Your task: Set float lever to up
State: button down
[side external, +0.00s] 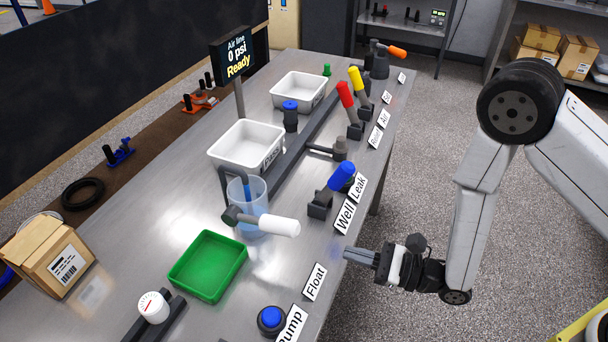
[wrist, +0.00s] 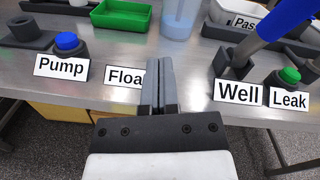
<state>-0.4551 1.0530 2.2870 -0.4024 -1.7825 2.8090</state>
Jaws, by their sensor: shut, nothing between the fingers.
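The float lever has a white handle (side external: 272,225) on a dark pivot. In the side view it lies nearly level, its free end pointing right toward the table's front edge, behind the Float label (side external: 315,282). My gripper (side external: 347,254) is shut and empty, off the front edge, to the right of and a little below the handle in the picture, not touching it. In the wrist view the shut fingers (wrist: 160,62) stand between the Float label (wrist: 124,77) and the Well label (wrist: 238,91). I cannot clearly make out the white handle there.
The Well lever (side external: 338,178) has a blue handle. A clear water vessel (side external: 247,206) stands behind the float lever. A green tray (side external: 208,266) and the blue Pump button (side external: 271,318) are nearby. Red (side external: 345,95) and yellow (side external: 356,80) levers stand farther back. A screen (side external: 235,56) reads 0 psi, Ready.

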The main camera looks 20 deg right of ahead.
aim_at(260, 222)
notch_tip(260, 222, down, 2)
jog(key=shift+f, duration=0.15)
jog(key=shift+w, duration=0.1)
jog(key=x, duration=0.9)
jog(key=shift+w+a, duration=0.15)
jog(key=shift+a, duration=0.05)
jog(key=shift+w+a+r, duration=0.2)
jog(key=shift+a+r, duration=0.05)
jog(key=shift+a, duration=0.05)
jog(key=shift+s+a+r, duration=0.1)
jog(key=shift+a+r, duration=0.15)
jog(key=shift+r, duration=0.6)
jog(key=shift+s+a+r, duration=0.1)
jog(key=shift+a+r, duration=0.15)
jog(key=shift+r, duration=0.6)
jog(key=shift+r, duration=0.15)
